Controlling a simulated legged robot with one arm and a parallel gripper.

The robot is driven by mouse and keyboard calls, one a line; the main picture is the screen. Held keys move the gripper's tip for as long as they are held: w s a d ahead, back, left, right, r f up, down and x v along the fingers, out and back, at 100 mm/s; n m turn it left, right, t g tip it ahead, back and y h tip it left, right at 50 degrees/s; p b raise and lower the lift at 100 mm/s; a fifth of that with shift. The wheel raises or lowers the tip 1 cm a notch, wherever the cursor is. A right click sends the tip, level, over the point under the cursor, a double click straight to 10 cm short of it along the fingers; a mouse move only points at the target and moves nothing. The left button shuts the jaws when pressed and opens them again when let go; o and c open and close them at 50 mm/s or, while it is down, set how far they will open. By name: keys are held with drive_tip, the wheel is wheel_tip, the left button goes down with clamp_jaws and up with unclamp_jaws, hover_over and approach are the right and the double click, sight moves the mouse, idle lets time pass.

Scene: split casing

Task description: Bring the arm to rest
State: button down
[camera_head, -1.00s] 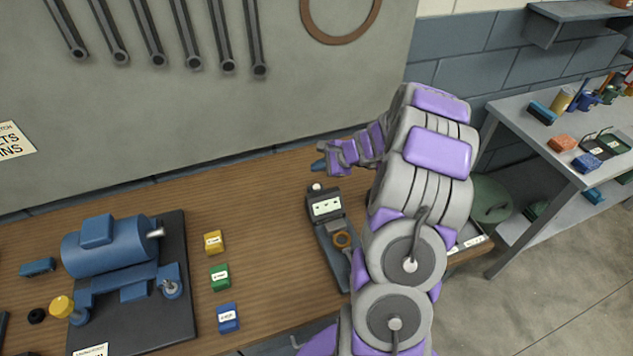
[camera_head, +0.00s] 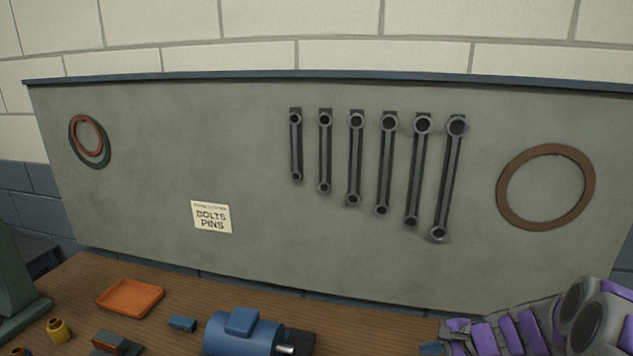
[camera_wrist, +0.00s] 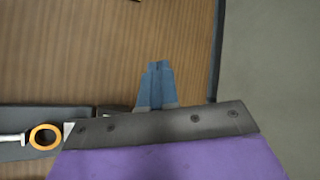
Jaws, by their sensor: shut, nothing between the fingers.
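My gripper (camera_wrist: 156,85) shows in the wrist view as two blue fingers closed against each other, with nothing between them. It is over the wooden bench top (camera_wrist: 70,50), near the bench's edge; its exact height cannot be told. In the head view my arm is folded in at the lower right corner. Only the bluish tip of my gripper (camera_head: 431,348) shows there, at the bottom edge of the picture.
A dark holder with an orange ring (camera_wrist: 45,137) lies left of my gripper. On the bench are a blue motor (camera_head: 240,335), an orange tray (camera_head: 130,297) and a yellow part (camera_head: 58,330). A grey panel (camera_head: 330,250) with hung wrenches (camera_head: 384,165) stands behind.

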drive_tip(key=s+a+r+n+g+h, duration=0.1)
drive_tip(key=s+a+r+n+g, duration=0.2)
drive_tip(key=s+a+n, duration=0.35)
drive_tip(key=s+a+r+n+g, duration=0.2)
drive_tip(key=s+a+r+n, duration=0.15)
drive_tip(key=s+a, duration=0.65)
drive_tip(key=s+d+r+n+g+h, duration=0.1)
drive_tip(key=s+n+h, duration=0.1)
drive_tip(key=s, duration=0.7)
drive_tip(key=s+d+r+n+g+h, duration=0.1)
drive_tip(key=s+d+n+h, duration=0.1)
drive_tip(key=s, duration=0.8)
drive_tip(key=shift+n+g+h, duration=0.3)
drive_tip(key=shift+n+h, duration=0.3)
drive_tip(key=shift+n, duration=0.4)
drive_tip(key=shift+r, duration=0.1)
